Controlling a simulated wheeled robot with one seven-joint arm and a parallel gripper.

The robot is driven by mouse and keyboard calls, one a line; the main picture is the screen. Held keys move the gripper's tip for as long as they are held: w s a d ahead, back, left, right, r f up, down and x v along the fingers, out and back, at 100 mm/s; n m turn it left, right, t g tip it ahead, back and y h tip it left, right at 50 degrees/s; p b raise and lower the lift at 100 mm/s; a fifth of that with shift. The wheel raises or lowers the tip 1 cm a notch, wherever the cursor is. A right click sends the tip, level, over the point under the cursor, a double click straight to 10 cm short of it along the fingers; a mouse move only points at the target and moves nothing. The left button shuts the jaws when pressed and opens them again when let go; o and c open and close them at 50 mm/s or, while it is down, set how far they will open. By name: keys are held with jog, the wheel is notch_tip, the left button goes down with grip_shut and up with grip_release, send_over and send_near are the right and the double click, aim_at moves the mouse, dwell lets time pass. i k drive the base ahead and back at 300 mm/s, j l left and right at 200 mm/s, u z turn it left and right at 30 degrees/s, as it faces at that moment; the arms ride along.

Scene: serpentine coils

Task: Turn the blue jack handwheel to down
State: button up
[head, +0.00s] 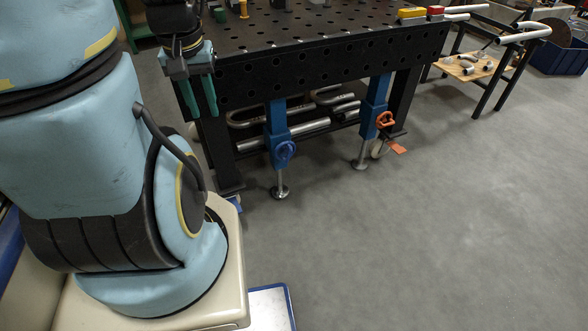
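The blue jack handwheel (286,151) is a small blue wheel on the front of a blue jack post (277,122) under the perforated table. The jack has a silver stem and a round foot on the floor. My gripper (201,98) hangs at the table's near left corner, up and to the left of the handwheel and apart from it. Its two green fingers point down with a gap between them, and nothing shows between them. A second blue jack (376,95) with an orange handwheel (385,119) stands to the right.
The black perforated table (310,72) stands over the jacks, with bent metal tubes (290,133) on a low shelf behind them. A tube rack (490,60) stands at right. The grey floor in front is clear.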

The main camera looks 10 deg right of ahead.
aim_at(282, 145)
jog(key=k+z, duration=0.25)
jog(key=k, duration=0.25)
jog(key=k+l+z, duration=0.1)
jog(key=k+z, duration=0.15)
jog(key=k, duration=0.25)
jog(key=k+l, duration=0.2)
jog(key=i+j+u, duration=0.2)
jog(key=i+j, duration=0.25)
jog(key=i+j+u, duration=0.2)
jog(key=i+j, duration=0.2)
jog(key=i, duration=0.2)
jog(key=i+j+u, duration=0.15)
jog(key=i+j, duration=0.15)
jog(key=i, duration=0.25)
